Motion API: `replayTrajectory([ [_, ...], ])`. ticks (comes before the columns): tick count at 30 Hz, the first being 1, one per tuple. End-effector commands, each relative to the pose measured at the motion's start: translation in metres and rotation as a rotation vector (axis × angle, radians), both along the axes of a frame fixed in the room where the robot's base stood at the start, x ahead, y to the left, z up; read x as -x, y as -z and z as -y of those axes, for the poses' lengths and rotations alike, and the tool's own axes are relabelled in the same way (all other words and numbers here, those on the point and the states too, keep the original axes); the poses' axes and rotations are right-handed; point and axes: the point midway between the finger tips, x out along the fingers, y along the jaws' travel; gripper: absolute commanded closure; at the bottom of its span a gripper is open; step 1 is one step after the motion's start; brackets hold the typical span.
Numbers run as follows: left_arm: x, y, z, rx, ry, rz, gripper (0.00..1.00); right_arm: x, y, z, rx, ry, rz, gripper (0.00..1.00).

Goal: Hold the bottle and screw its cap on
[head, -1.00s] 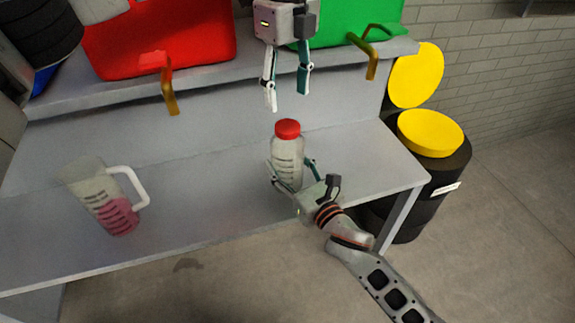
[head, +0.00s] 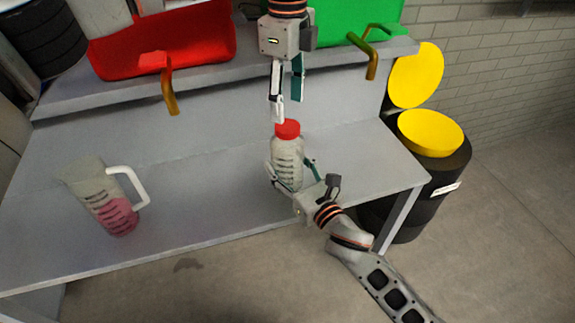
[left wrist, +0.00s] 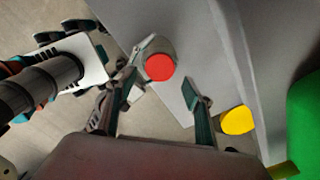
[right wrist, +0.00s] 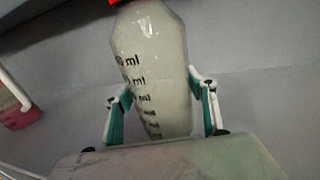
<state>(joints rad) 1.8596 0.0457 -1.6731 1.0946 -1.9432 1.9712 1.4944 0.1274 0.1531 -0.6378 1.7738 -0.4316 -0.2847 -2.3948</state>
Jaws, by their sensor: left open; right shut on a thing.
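The bottle (head: 287,163) is pale and translucent with dark markings, and stands upright over the bench. The red cap (head: 288,129) sits on its top; whether it is tight cannot be told. My right gripper (head: 292,178) is shut around the bottle body from the front. In the right wrist view its fingers flank the bottle (right wrist: 150,70). My left gripper (head: 286,108) is open, pointing down just above the cap. In the left wrist view the cap (left wrist: 160,67) shows beyond the open fingers (left wrist: 155,105), and no finger clearly touches it.
A jug (head: 103,195) with pink liquid and a white handle stands on the bench (head: 215,200) at left. A red container (head: 160,45) and a green one (head: 375,22) sit on the shelf behind. Black drums with yellow lids (head: 431,133) stand at right.

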Motion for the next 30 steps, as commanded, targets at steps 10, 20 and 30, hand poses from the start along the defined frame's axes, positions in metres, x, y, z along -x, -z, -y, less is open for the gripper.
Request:
replayTrajectory([
  [10,0.000,0.047,0.000,0.001,-0.001,-0.002,0.48,0.000,0.001,0.000,0.000,0.000,-0.001,1.00],
  [20,0.000,0.056,0.000,0.001,0.000,0.000,0.48,0.000,0.001,0.000,0.000,0.000,-0.001,1.00],
  [30,0.000,0.056,0.000,0.000,0.000,0.000,0.88,0.000,0.001,0.000,0.000,0.000,-0.001,1.00],
])
